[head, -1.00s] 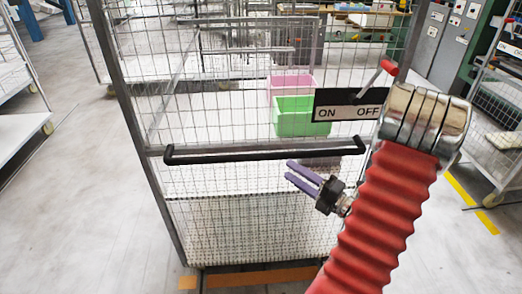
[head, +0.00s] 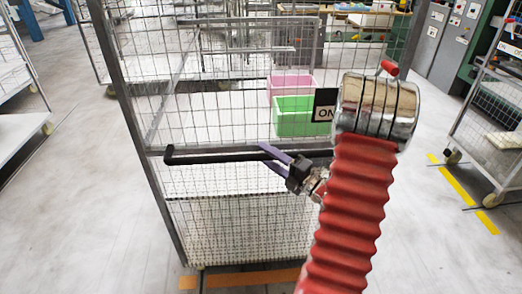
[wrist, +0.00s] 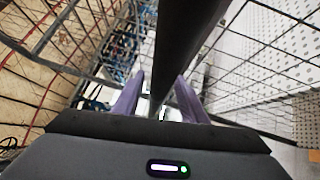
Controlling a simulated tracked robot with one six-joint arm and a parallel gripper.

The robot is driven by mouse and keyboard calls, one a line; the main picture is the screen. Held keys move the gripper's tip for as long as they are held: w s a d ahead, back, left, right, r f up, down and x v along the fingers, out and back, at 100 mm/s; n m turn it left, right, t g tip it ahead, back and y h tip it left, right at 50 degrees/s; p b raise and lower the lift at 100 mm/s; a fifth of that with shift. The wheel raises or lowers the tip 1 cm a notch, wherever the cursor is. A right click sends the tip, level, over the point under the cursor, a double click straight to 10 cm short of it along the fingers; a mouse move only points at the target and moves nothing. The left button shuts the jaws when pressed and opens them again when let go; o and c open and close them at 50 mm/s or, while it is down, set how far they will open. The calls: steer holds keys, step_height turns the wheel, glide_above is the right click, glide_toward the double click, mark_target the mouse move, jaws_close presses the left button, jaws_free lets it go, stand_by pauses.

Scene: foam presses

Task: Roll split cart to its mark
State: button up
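The wire-mesh cart (head: 160,165) stands upright in front of me, with a black horizontal handle (head: 205,157) across its near side. My gripper (head: 264,152) has purple fingers and is at the handle, right of its middle. In the wrist view the black handle bar (wrist: 185,45) runs between the two purple fingers (wrist: 158,88). The fingers are apart, with a gap showing beside the bar. My red arm hides the handle's right end. An orange floor strip (head: 255,279) shows at the cart's foot; I cannot tell whether it is the mark.
Pink (head: 292,84) and green (head: 295,115) bins show through the mesh. An ON/OFF sign (head: 324,105) is partly hidden by my arm. Another cart (head: 495,140) stands at right beside a yellow floor line (head: 462,193). The floor at left (head: 85,190) is clear.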

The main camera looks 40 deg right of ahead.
mark_target(260, 151)
steer(key=x, duration=0.3)
steer(key=shift+c, duration=0.4)
jaws_close()
stand_by(0.3)
steer(key=shift+f, duration=0.1)
